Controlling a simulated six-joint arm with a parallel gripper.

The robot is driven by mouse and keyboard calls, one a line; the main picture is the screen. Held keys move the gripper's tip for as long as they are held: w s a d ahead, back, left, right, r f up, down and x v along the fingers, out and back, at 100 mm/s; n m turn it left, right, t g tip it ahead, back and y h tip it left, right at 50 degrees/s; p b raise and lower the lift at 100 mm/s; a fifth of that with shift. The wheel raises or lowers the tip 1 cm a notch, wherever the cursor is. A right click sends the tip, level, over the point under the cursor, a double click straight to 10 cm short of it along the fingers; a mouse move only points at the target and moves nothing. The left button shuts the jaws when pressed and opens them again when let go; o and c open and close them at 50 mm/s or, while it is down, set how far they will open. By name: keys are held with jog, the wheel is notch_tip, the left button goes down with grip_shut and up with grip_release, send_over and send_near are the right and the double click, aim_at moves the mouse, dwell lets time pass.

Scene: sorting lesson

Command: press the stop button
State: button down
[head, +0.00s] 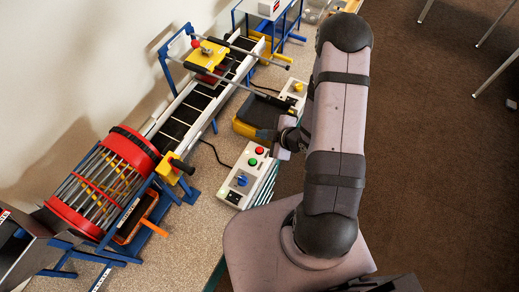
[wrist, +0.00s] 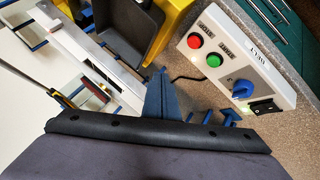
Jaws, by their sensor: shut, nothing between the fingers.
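A light control box (wrist: 252,68) stands on the counter at the upper right of the wrist view. It carries a red button (wrist: 194,41), a green button (wrist: 214,60), a blue knob (wrist: 242,89) and a black rocker switch (wrist: 267,106). In the head view the red button (head: 259,150) is at the box's far end, beside the green one (head: 252,162).
A yellow bin with a dark tray (wrist: 122,22) lies close past my fingertips. A conveyor (head: 188,110) with a red cage drum (head: 85,190) runs along the left. A second control box (head: 293,90) stands farther back. A dark cable runs beside the box.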

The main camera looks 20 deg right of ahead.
aim_at(262, 151)
jog(key=shift+f+b, duration=3.05)
jog(key=shift+f, duration=0.85)
jog(key=shift+f, duration=0.1)
jog(key=shift+f+b, duration=0.3)
jog(key=shift+b, duration=0.15)
jog(key=shift+f+b, duration=0.4)
jog(key=shift+f, duration=0.05)
jog(key=shift+r, duration=0.15)
jog(key=shift+r+p, duration=0.7)
jog(key=shift+r, duration=0.05)
jog(key=shift+r, duration=0.1)
jog(key=shift+r+p, duration=2)
jog(key=shift+r, duration=0.4)
